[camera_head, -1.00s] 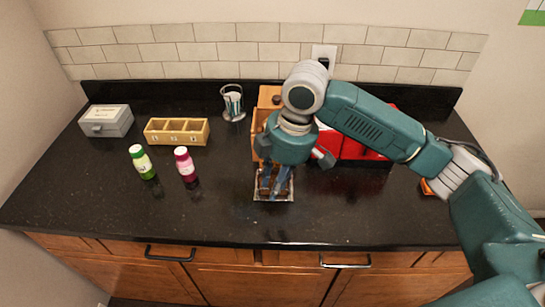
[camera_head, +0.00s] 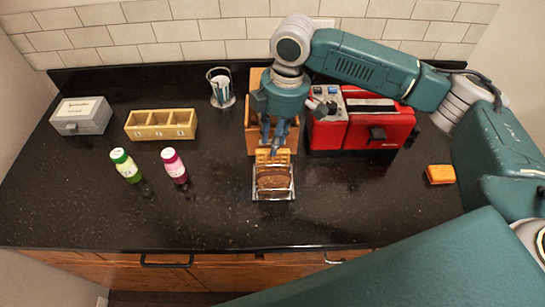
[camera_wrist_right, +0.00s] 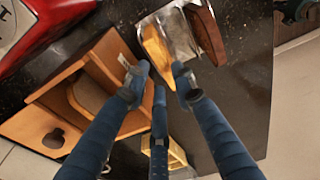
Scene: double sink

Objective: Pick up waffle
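A golden-yellow slice (camera_head: 264,155), which looks like the waffle, stands upright at the back of a small metal rack (camera_head: 257,195). A dark brown bread slice (camera_head: 273,182) stands in front of it. My right gripper (camera_head: 270,146) points down at the golden slice's top edge. In the right wrist view, the golden slice (camera_wrist_right: 156,47) lies just ahead of the fingertips (camera_wrist_right: 160,70), which are spread apart. I cannot tell whether they touch it. The brown slice (camera_wrist_right: 207,34) is beyond them. My left gripper is not in view.
A wooden holder (camera_head: 256,115) stands close behind the rack, and a red toaster (camera_head: 372,128) is to its right. An orange block (camera_head: 440,174) lies further right. The counter between bottles and rack is clear.

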